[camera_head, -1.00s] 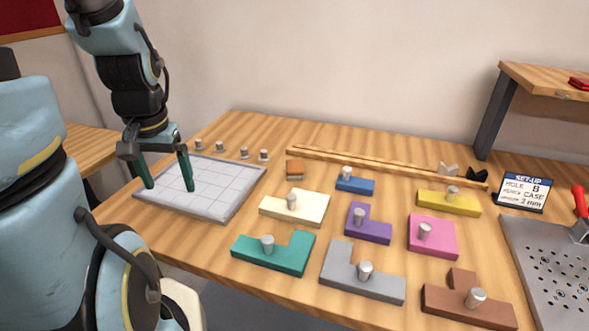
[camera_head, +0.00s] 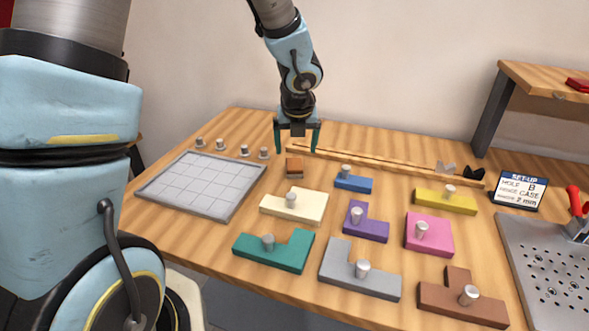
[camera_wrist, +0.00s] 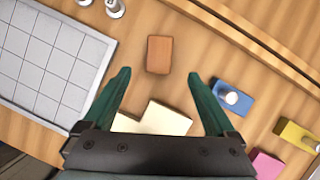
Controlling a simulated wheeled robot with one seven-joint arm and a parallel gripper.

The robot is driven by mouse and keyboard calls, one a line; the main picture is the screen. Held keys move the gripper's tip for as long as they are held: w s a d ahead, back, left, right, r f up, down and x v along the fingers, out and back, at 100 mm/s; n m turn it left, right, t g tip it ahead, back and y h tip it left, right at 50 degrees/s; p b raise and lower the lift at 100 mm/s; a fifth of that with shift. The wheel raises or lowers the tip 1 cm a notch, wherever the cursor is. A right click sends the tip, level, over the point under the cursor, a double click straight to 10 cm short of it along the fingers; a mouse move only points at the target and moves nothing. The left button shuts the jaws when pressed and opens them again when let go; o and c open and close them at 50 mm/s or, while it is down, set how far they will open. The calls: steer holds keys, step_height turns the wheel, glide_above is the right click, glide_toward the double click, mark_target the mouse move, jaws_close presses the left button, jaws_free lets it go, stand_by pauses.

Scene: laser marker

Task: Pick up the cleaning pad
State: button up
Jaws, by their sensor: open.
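The cleaning pad appears to be the small orange-brown block (camera_head: 294,166) with a darker lower part. It lies on the table behind the cream piece, and it also shows in the wrist view (camera_wrist: 159,54). My gripper (camera_head: 296,149) is open and empty, fingers pointing down, above the table near the block. In the wrist view the block lies just beyond the fingertips (camera_wrist: 159,76), roughly centred between them. No contact with the block shows.
A white grid tray (camera_head: 222,212) lies to the left, with several metal pegs (camera_head: 243,150) behind it. A cream piece (camera_head: 312,208) and a blue piece (camera_head: 362,185), both with knobs, lie close to the block. A wooden rail (camera_head: 390,166) runs behind. More coloured pieces fill the front.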

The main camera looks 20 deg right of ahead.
mark_target(295, 164)
steer(key=b+x, duration=0.1)
steer(key=x, duration=0.7)
steer(key=shift+w+f, duration=0.15)
steer(key=shift+w, duration=0.05)
steer(key=shift+c, duration=0.3)
jaws_close()
step_height(295, 164, up, 10)
steer(key=p, duration=0.3)
stand_by(0.4)
